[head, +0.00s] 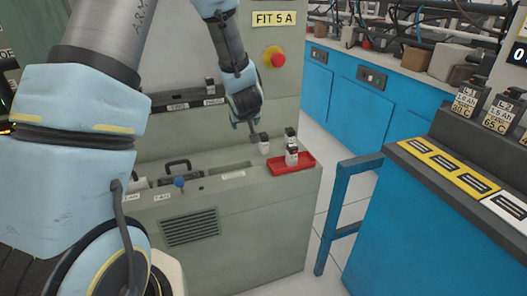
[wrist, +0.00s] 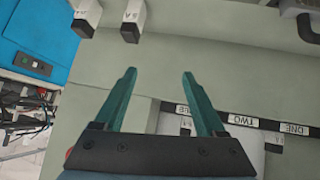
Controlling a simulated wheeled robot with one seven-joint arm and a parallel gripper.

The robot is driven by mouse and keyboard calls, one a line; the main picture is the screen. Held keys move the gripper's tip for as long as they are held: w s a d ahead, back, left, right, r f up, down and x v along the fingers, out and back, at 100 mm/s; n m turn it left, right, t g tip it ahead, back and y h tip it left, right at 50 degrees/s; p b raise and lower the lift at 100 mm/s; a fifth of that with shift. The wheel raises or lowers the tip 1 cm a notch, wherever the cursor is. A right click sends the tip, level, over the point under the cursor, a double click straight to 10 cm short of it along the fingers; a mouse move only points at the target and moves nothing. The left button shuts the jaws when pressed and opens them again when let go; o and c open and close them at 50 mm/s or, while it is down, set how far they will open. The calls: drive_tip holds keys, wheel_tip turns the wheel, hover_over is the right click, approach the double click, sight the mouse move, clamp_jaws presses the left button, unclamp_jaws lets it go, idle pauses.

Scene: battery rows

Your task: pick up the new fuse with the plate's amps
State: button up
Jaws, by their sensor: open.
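The plate reading "FIT 5 A" (head: 273,18) is on the cabinet's upper panel. A red tray (head: 308,163) lies on the cabinet ledge at the right. Small pale fuses with dark tops stand there: one on the tray (head: 291,156), one behind it (head: 290,136), one left of the tray (head: 264,146), close under my gripper (head: 252,131). In the wrist view my gripper (wrist: 158,80) is open, with nothing between its fingers. Two fuses show at the top, left (wrist: 84,18) and middle (wrist: 132,20), beyond the fingertips. Their amp markings are too small to read surely.
A black handle (head: 176,164) and a blue knob (head: 179,182) are on the ledge to the left. A blue bench (head: 430,220) stands at the right across a gap.

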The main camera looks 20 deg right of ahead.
sight(266, 142)
drive_tip(key=d+f+t, duration=0.1)
drive_tip(key=d+f, duration=0.1)
drive_tip(key=d, duration=0.1)
drive_tip(key=s+d+f+t+y+b, duration=0.1)
drive_tip(key=d+f, duration=0.1)
drive_tip(key=f, duration=0.1)
drive_tip(key=d+f+n+t+y+b, duration=0.1)
drive_tip(key=d+f, duration=0.2)
drive_tip(key=shift+s+d+f, duration=0.2)
drive_tip(key=shift+s+d, duration=0.05)
drive_tip(key=shift+d, duration=0.05)
drive_tip(key=p+x, duration=0.3)
drive_tip(key=x, duration=0.7)
drive_tip(key=shift+w, duration=0.3)
clamp_jaws()
